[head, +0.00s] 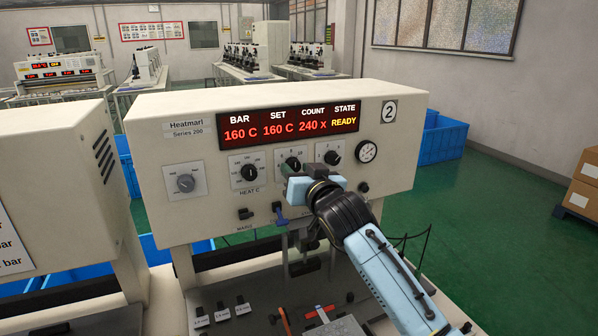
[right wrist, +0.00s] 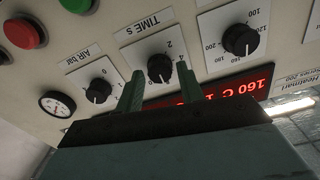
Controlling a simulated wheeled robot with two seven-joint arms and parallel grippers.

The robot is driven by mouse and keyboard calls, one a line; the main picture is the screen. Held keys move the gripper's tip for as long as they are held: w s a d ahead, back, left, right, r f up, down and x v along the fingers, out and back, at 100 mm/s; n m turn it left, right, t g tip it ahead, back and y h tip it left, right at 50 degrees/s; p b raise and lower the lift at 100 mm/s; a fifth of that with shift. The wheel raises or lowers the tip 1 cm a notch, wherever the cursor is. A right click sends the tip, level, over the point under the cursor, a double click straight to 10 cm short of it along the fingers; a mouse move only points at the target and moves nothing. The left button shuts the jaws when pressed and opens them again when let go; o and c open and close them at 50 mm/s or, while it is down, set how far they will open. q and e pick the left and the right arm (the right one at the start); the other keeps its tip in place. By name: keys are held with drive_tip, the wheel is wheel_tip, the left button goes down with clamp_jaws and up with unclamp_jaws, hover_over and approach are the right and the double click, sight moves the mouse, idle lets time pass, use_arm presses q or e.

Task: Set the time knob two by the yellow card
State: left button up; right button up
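The time knob (head: 293,164) is a black dial on the front panel of the cream machine marked 2 (head: 400,140). In the right wrist view the time knob (right wrist: 160,68) shows under the label TIME s. My right gripper (head: 305,182) is in front of it; in the right wrist view its fingers (right wrist: 160,80) stand either side of the knob with gaps, open. I cannot tell whether the tips reach past its face. The right gripper partly covers the panel below the knob in the head view. No yellow card and no left gripper can be made out.
The temperature knob (head: 249,172) is left of the time knob and the air knob (head: 332,157) is right of it, close by. A gauge (head: 366,151) is further right. The red display (head: 289,125) is above. A blue-handled lever (head: 280,212) hangs below the panel.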

drive_tip(key=c, duration=0.7)
drive_tip(key=n+p, duration=0.2)
drive_tip(key=n, duration=0.2)
drive_tip(key=shift+r+p, duration=0.1)
drive_tip(key=shift+p, duration=0.3)
drive_tip(key=shift+n+p, duration=1.05)
drive_tip(key=shift+n, duration=1.25)
drive_tip(key=o, duration=1)
